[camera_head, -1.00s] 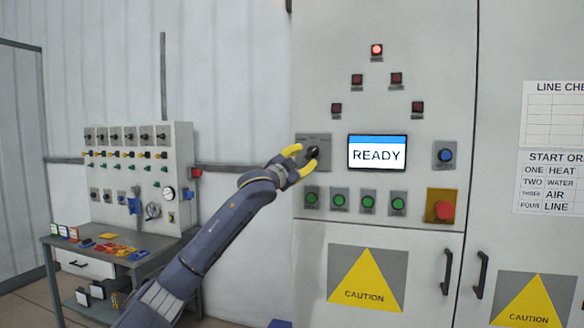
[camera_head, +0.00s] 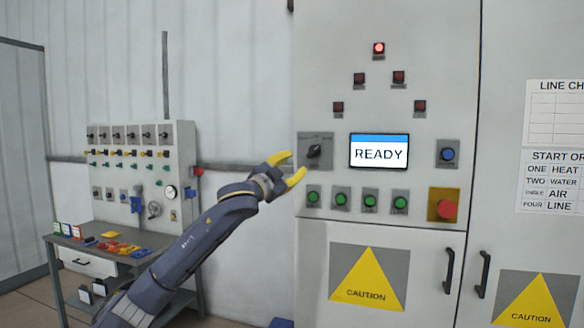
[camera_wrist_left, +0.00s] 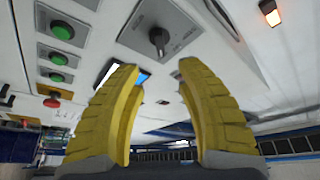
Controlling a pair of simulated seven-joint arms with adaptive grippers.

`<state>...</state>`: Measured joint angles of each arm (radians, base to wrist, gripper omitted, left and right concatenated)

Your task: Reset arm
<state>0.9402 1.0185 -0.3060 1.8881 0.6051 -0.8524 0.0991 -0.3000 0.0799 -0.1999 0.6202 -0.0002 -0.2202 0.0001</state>
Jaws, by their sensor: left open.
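My left gripper (camera_head: 288,172), with yellow fingers, is open and empty in front of the grey cabinet, left of its panel. The black rotary knob (camera_head: 314,151) on its grey plate is in full view, just to the right of and above the fingers, apart from them. In the left wrist view, the open fingers (camera_wrist_left: 157,90) show with nothing between them, and the knob (camera_wrist_left: 158,38) lies beyond them. The screen (camera_head: 379,151) reads READY. The top red lamp (camera_head: 379,48) is lit. My right gripper is not in view.
Green buttons (camera_head: 370,201) line the panel below the screen. A red emergency button (camera_head: 446,209) on yellow and a blue button (camera_head: 447,154) are at the right. A workbench (camera_head: 66,240) with coloured tags and a smaller control board (camera_head: 125,170) stand at the left.

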